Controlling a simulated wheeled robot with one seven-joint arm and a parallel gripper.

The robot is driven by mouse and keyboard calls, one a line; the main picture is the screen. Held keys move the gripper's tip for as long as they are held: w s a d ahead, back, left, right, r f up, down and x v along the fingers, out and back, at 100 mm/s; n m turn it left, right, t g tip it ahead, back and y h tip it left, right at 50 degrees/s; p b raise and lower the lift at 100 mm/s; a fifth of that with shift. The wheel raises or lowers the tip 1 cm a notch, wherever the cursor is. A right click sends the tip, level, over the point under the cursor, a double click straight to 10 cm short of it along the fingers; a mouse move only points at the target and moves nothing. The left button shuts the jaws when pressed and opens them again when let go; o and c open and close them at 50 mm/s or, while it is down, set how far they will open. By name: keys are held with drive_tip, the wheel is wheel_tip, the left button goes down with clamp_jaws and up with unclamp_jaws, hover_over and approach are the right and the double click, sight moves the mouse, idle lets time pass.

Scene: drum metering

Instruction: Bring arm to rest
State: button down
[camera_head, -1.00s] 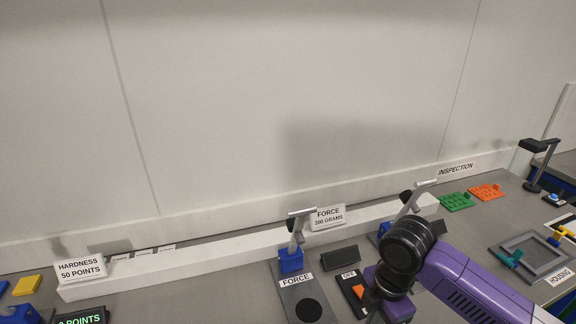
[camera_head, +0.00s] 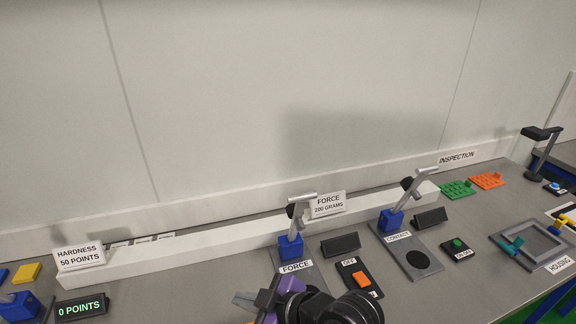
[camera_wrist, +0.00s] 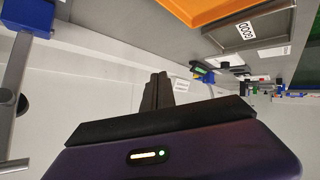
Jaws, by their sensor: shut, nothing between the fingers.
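My arm shows at the bottom middle of the head view as black joints and a purple hand. My gripper (camera_head: 246,299) points left there, low in the picture, in front of the FORCE station (camera_head: 291,247). In the wrist view my gripper (camera_wrist: 158,88) has its two dark fingers together, with nothing between them. The lower part of my arm is cut off by the frame edge.
The OFF switch (camera_head: 361,279) and CONTACT station (camera_head: 391,220) stand right of my gripper. The points display (camera_head: 80,307) is to its left. A housing frame (camera_head: 532,246) and lamp (camera_head: 541,152) are far right. A light ledge (camera_head: 190,246) runs behind.

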drive_tip(key=s+d+f+m+t+h+b, duration=0.1)
drive_tip(key=s+d+f+m+t+h, duration=0.25)
drive_tip(key=s+d+m, duration=0.55)
drive_tip(key=s+d+f+m+t+h+b, duration=0.1)
drive_tip(key=s+d+f+m+t+h, duration=0.3)
drive_tip(key=s+d+m, duration=0.45)
drive_tip(key=s+d+r+n+h, duration=0.1)
drive_tip(key=s+d+r, duration=0.2)
drive_tip(key=s+d, duration=0.2)
drive_tip(key=s+d+r+n+t+h, duration=0.1)
drive_tip(key=s+d+r, duration=0.2)
drive_tip(key=s+d, duration=0.3)
drive_tip(key=f+v, duration=0.1)
drive_tip(key=v, duration=0.4)
drive_tip(key=shift+s+b, duration=0.3)
drive_tip(key=shift+s, duration=0.05)
drive_tip(key=shift+r, duration=0.15)
